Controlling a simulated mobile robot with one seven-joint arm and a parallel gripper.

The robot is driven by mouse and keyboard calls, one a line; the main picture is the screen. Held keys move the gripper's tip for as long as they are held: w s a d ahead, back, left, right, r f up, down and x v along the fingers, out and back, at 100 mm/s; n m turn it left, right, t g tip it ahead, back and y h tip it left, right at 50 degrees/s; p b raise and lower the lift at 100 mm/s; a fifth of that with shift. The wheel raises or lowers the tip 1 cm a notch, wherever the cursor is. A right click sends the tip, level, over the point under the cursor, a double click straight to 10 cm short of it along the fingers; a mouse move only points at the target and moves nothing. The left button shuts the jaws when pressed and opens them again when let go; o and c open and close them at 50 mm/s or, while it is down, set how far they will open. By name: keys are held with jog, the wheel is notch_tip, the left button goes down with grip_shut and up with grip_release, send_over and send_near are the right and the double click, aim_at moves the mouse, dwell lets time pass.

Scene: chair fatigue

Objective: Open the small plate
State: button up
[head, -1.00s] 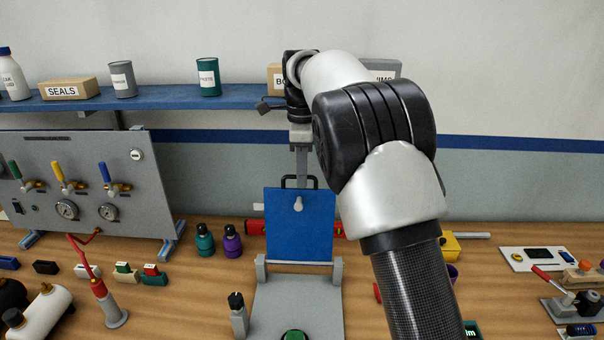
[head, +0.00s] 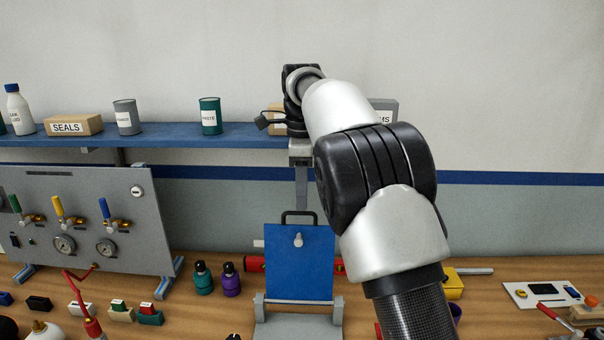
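The blue plate (head: 298,265) stands upright on its grey base (head: 290,325) in the middle of the bench. It has a black handle on its top edge and a pale knob on its face. My gripper (head: 301,195) is above and behind the plate's top edge, pointing down. A grey finger shows below its body, apart from the handle in the picture. The edge-on angle hides whether the fingers are parted.
A blue shelf (head: 170,134) with boxes and cans runs behind my arm. A grey valve panel (head: 85,225) stands at the left. Teal (head: 203,278) and purple (head: 231,280) bottles stand left of the plate. Several tools lie at the right.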

notch_tip(320, 180, up, 6)
jog(key=shift+s, duration=0.15)
dwell(0.3)
jog(key=s+d+r+n+t, duration=0.1)
jog(key=s+d+r+n, duration=0.15)
jog(key=s+d, duration=0.2)
jog(key=s+d+r+n+t+y, duration=0.1)
jog(key=s+d+n, duration=0.25)
jog(key=s, duration=0.25)
jog(key=s+d+r+n+t, duration=0.1)
jog(key=s+d+r+n, duration=0.15)
jog(key=s+d, duration=0.25)
jog(key=s+d+f+n+t, duration=0.1)
jog(key=s+f+n, duration=0.3)
jog(key=s, duration=0.5)
jog(key=s+d+f+n+t+h, duration=0.1)
jog(key=s+d+f+n, duration=0.2)
jog(key=s+f+n, duration=0.2)
jog(key=s+f, duration=0.3)
jog(key=s, duration=0.1)
jog(key=shift+s+d+f, duration=0.15)
